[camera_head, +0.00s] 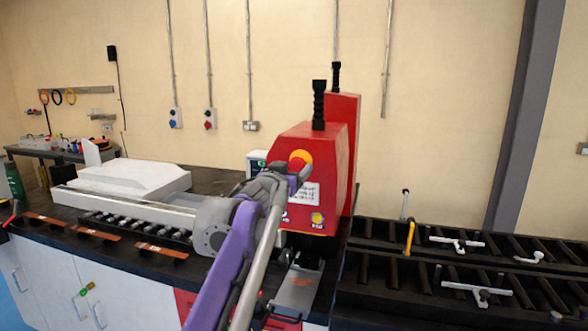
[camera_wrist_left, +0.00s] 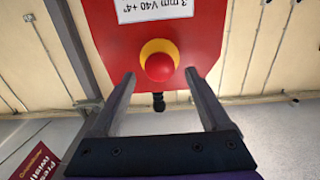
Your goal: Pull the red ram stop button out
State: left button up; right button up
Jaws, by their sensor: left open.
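The red ram stop button (camera_wrist_left: 160,68) sits on a yellow round base (camera_wrist_left: 159,45) on the red machine housing (camera_wrist_left: 205,20). In the head view the button (camera_head: 297,165) shows on the upper front of the red bender (camera_head: 330,140), partly covered by my gripper. My left gripper (camera_wrist_left: 160,77) is open, one finger on each side of the button in the wrist view. Clear gaps show between the fingers and the button there, and nothing is held. It also shows in the head view (camera_head: 296,174), close before the button. My right gripper is out of view.
A white label (camera_wrist_left: 152,8) is beside the button. Black levers (camera_head: 319,105) stand on top of the bender. A roller table (camera_head: 450,270) with a yellow-handled lever (camera_head: 410,236) lies to the right. Copper bars (camera_head: 98,235) lie on the dark bench at left.

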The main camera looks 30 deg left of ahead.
pick_arm(q)
jog(key=b+v, duration=0.1)
jog(key=v, duration=0.8)
jog(key=shift+s, duration=0.35)
jog(key=shift+f, duration=0.1)
